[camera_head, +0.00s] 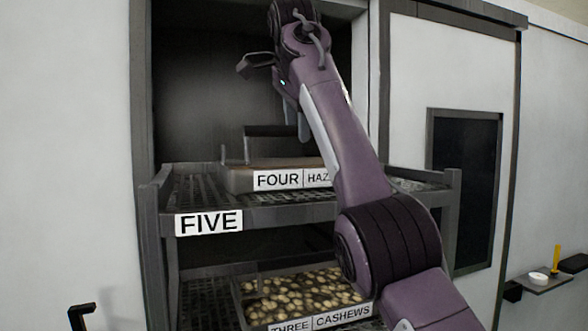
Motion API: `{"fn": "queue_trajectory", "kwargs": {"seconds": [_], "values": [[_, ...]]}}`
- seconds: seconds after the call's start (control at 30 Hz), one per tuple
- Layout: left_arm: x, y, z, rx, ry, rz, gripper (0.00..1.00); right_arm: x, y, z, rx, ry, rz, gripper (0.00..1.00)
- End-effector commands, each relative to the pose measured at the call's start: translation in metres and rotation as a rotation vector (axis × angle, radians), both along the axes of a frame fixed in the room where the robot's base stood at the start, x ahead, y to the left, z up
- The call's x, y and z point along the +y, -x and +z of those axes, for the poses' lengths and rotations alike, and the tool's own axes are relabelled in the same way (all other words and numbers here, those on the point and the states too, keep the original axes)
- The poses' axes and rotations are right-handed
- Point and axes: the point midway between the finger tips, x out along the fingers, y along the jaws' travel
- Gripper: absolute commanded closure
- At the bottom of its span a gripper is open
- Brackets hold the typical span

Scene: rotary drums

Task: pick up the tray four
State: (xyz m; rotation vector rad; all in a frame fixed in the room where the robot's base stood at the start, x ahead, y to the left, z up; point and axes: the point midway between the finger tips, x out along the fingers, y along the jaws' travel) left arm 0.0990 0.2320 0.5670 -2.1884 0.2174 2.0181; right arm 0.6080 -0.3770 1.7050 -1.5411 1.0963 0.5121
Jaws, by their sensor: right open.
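Tray four (238,181) sits on the upper shelf of an open rack cabinet. Its front label reads "FOUR" and "HAZ", with the rest hidden behind my right arm. A dark upright piece (276,131) rises at the tray's back. My right gripper (277,98) is open and empty, above the tray and apart from it in the picture. Its arm comes up from the lower right and covers the tray's right part. The gap in depth between gripper and tray is hard to tell. My left gripper is not in view.
The shelf (290,212) holding the tray is labelled "FIVE". Below it, tray three (305,290), labelled "CASHEWS", holds many nuts. Cabinet posts stand on both sides. A small side shelf (540,284) is at right, and a black bracket (80,316) at lower left.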

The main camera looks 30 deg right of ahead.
Motion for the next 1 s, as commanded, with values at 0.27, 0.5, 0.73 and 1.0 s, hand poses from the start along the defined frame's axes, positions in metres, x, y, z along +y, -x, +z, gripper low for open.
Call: {"fn": "queue_trajectory", "kwargs": {"seconds": [0.27,0.5,0.73,1.0], "values": [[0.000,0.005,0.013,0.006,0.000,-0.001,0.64,-0.011,-0.020,-0.028,0.002,0.000,-0.001,0.52],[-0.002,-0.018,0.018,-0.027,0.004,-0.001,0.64,-0.014,-0.023,-0.037,0.001,-0.001,-0.001,0.52],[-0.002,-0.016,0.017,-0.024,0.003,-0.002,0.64,-0.014,-0.023,-0.037,0.001,-0.001,-0.001,0.60],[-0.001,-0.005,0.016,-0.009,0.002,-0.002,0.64,-0.014,-0.023,-0.037,0.002,0.000,-0.001,0.95]]}}
